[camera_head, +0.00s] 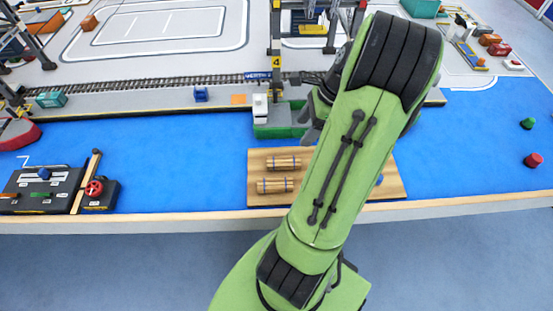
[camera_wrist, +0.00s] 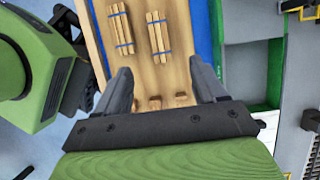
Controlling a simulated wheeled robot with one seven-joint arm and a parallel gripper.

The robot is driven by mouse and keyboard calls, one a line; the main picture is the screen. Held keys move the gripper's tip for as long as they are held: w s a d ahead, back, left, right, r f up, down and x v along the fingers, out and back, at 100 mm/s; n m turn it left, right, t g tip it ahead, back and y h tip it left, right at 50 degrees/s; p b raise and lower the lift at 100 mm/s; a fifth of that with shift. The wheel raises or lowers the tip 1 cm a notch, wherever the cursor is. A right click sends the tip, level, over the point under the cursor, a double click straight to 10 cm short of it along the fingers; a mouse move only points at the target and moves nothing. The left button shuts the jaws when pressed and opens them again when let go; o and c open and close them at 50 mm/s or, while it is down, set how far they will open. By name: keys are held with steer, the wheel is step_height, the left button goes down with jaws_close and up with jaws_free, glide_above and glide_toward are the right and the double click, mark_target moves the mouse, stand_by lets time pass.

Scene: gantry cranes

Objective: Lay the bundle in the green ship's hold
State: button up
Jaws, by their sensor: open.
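Two bundles of light wooden sticks tied with blue bands lie on a wooden board (camera_head: 325,190): the farther bundle (camera_head: 283,163) and the nearer bundle (camera_head: 275,185). In the wrist view, one bundle (camera_wrist: 158,36) and the other (camera_wrist: 120,28) lie side by side beyond my fingertips. The green ship (camera_head: 280,132) floats on the blue surface behind the board, and its open hold (camera_wrist: 245,75) shows at the right of the wrist view. My gripper (camera_wrist: 162,84) is open above the board, with nothing held. My arm hides part of the board and ship in the head view.
Small wooden pieces (camera_wrist: 155,102) lie on the board near my gripper. A crane leg (camera_head: 276,60) stands behind the ship by the rail track (camera_head: 160,85). A control panel (camera_head: 40,188) sits at left. Open blue surface (camera_head: 190,150) lies left of the board.

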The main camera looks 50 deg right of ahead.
mark_target(283, 161)
steer(key=b+x, duration=0.6)
steer(key=x, duration=0.8)
steer(key=shift+a+f+b, duration=0.1)
steer(key=shift+f+b, duration=0.3)
steer(key=shift+f, duration=0.05)
steer(key=shift+r, duration=0.1)
steer(key=shift+c, duration=0.4)
